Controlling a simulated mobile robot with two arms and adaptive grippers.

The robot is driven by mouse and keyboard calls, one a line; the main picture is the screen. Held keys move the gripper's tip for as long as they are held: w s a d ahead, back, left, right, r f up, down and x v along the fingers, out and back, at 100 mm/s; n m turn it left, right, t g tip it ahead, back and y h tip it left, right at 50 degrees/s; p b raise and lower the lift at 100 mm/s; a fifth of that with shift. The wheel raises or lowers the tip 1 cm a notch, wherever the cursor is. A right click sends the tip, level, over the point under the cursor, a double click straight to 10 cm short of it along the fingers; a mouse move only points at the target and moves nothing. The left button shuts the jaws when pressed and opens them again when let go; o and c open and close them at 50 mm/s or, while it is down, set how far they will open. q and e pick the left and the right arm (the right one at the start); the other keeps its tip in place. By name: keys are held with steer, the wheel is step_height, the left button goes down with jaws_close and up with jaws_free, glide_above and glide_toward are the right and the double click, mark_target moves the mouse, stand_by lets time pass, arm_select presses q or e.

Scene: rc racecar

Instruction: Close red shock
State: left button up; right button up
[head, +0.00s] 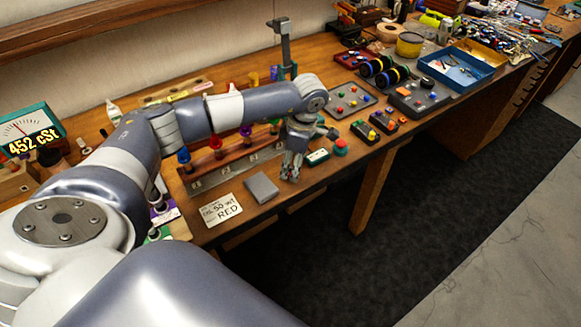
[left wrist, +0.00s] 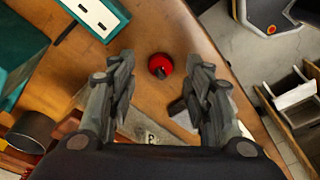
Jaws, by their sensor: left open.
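My left gripper (head: 291,172) hangs over the bench front, just right of a wooden rack (head: 237,153). In the left wrist view its two fingers (left wrist: 162,95) are spread apart with nothing between the tips. A small round red part with a dark tip (left wrist: 160,65) lies on the bench just ahead of the fingers. I cannot tell if it is a cap. My right gripper is not in view.
A card reading RED (head: 222,209) and a grey pad (head: 262,188) lie left of my gripper. A small white-topped box (head: 317,157) and a red-and-teal part (head: 340,147) sit close on its right. The bench's front edge is near.

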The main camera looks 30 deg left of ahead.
arm_select(q)
steer(key=shift+f, duration=0.7)
steer(key=shift+c, duration=0.6)
steer(key=c, duration=0.7)
steer(key=shift+o, duration=0.2)
steer(key=shift+c, duration=0.2)
